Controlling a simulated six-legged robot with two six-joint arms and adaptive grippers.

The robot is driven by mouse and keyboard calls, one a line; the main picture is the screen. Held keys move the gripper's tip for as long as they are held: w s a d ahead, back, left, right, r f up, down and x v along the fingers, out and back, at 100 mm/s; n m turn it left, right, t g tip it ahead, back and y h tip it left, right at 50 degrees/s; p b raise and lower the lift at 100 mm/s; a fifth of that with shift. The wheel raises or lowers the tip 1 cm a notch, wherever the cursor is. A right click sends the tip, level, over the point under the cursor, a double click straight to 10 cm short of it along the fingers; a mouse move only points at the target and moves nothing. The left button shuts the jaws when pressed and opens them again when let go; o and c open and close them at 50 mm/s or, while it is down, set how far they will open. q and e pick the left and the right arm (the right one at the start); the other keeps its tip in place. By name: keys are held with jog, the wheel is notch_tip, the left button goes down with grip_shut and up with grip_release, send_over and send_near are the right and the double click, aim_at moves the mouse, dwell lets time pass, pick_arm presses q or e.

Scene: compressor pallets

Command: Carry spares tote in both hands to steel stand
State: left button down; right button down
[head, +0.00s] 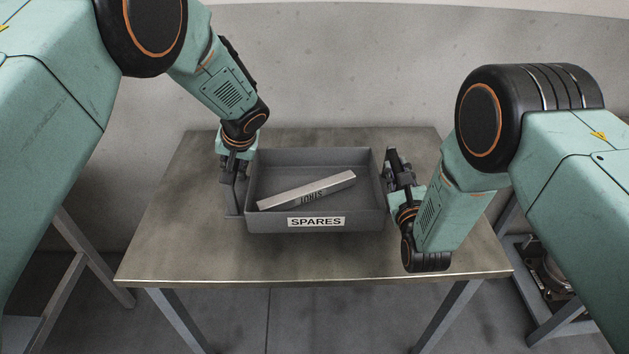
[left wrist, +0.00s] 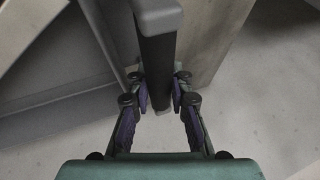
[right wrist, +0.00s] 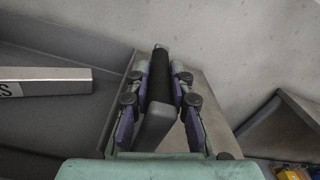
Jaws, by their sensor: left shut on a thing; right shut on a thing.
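The spares tote (head: 266,225) is a grey open tray with a white SPARES label on its front wall. It is over the middle of the steel stand's top (head: 180,245); I cannot tell whether it touches the top. A pale boxed strip (head: 307,190) lies slantwise inside it. My left gripper (head: 235,185) is at the tote's left side, shut on a dark handle bar (left wrist: 157,65), seen in the left wrist view. My right gripper (head: 392,170) is at the right side, shut on the other handle (right wrist: 160,95), seen in the right wrist view.
A grey wall (head: 330,70) rises behind the stand. The stand's top is bare around the tote. At the right, a lower metal frame (head: 545,320) holds a machine part (head: 555,280). Another metal frame (head: 75,260) stands at the left.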

pick_arm(q)
jog(key=shift+w+a+f, duration=0.15)
jog(key=shift+w+f, duration=0.1)
jog(key=shift+w, duration=0.1)
pick_arm(e)
jog(key=shift+w+a+f, duration=0.15)
jog(key=shift+w, duration=0.3)
pick_arm(q)
jog(key=shift+s, duration=0.15)
pick_arm(e)
jog(key=shift+s, duration=0.15)
